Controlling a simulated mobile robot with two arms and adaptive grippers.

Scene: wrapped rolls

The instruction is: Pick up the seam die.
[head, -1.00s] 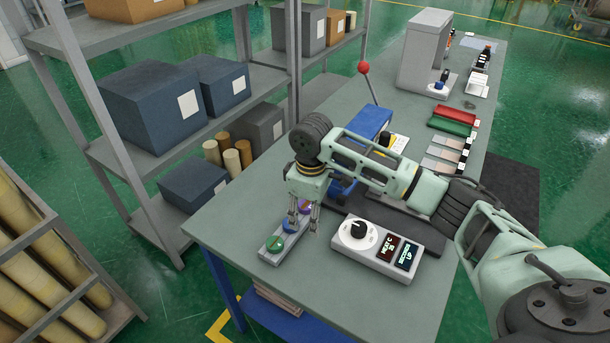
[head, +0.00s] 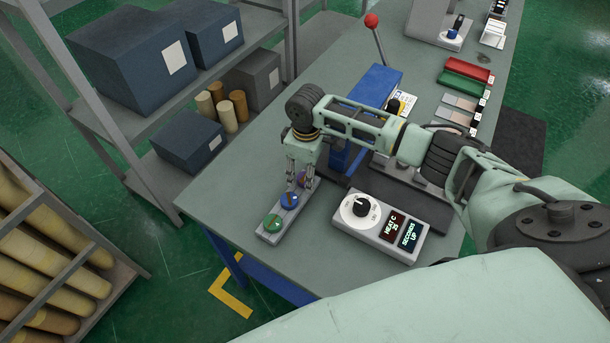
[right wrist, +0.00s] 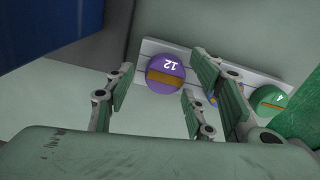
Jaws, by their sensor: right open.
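A light strip-shaped rack (head: 262,237) on the bench holds three round dies in a row: green (head: 272,222), blue (head: 289,200) and purple (head: 304,180). I cannot tell by a label which is the seam die. My right gripper (head: 301,187) is open, pointing down over the purple end of the rack. The green die (right wrist: 272,101), marked 4, lies right of the fingers. The blue die is mostly hidden by a finger. My left gripper is out of view.
A control box (head: 378,225) with a dial and displays stands right of the rack. A blue press-like device (head: 375,85) with a red-knobbed lever (head: 372,21) is behind my right arm. Shelves with boxes (head: 130,60) stand left. The bench's near left corner is clear.

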